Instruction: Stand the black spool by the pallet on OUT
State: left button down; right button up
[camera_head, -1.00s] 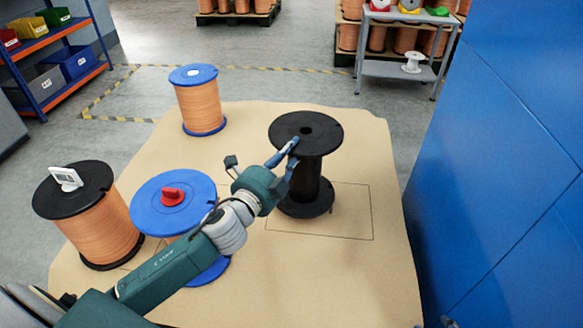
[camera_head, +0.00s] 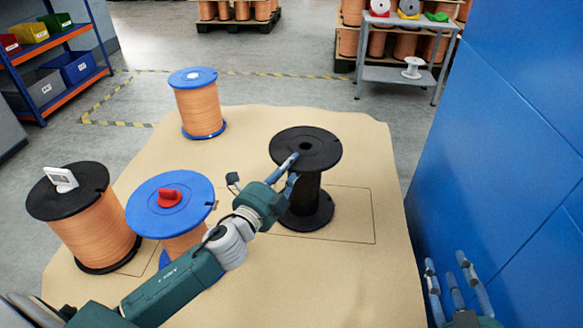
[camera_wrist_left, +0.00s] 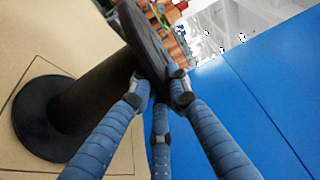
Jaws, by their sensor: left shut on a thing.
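The black spool (camera_head: 318,165) looks about upright in the head view, over the left part of an outlined rectangle (camera_head: 374,215) on the tan sheet. Its lower flange sits inside or close to the outline; I cannot tell whether it touches the sheet. My left gripper (camera_head: 289,170) is shut on the spool's upper flange at its near left side. The left wrist view shows the fingers (camera_wrist_left: 160,90) around the rim of the dark flange (camera_wrist_left: 146,45), with the core and lower flange beyond. My right gripper (camera_head: 452,270) is open and empty at the lower right. No OUT lettering is readable.
A blue-flanged copper spool with a red knob (camera_head: 168,203) and a black-flanged copper spool with a white tag (camera_head: 92,228) stand left, close to my arm. Another blue-flanged spool (camera_head: 198,107) stands behind. A blue wall (camera_head: 500,150) rises right. The sheet's front right is clear.

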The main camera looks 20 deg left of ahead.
pick_arm(q)
jog(key=shift+r, duration=0.15)
pick_arm(e)
jog(key=shift+r, duration=0.25)
pick_arm(q)
jog(key=c, duration=1.7)
grip_release()
jog(key=shift+o, duration=0.2)
pick_arm(e)
jog(key=shift+r, duration=0.1)
pick_arm(q)
jog(key=shift+s, duration=0.35)
jog(key=s+a, duration=0.1)
jog(key=s, duration=1)
jog(key=s+d+f+n+g+h, duration=0.1)
jog(key=s+d+f+n+g, duration=0.1)
jog(key=d+n, duration=1)
jog(key=s+n+g, duration=0.1)
jog(key=s+n, duration=0.1)
jog(key=n, duration=0.2)
jog(key=shift+s+f+g, duration=0.2)
jog(key=shift+g, duration=0.2)
pick_arm(e)
jog(key=shift+s+d+f+g, duration=0.1)
jog(key=shift+s+f+g, duration=0.1)
jog(key=shift+f, duration=0.3)
jog(key=shift+s+d+f+g, duration=0.1)
jog(key=shift+f+g, duration=0.1)
jog(key=shift+f, duration=0.3)
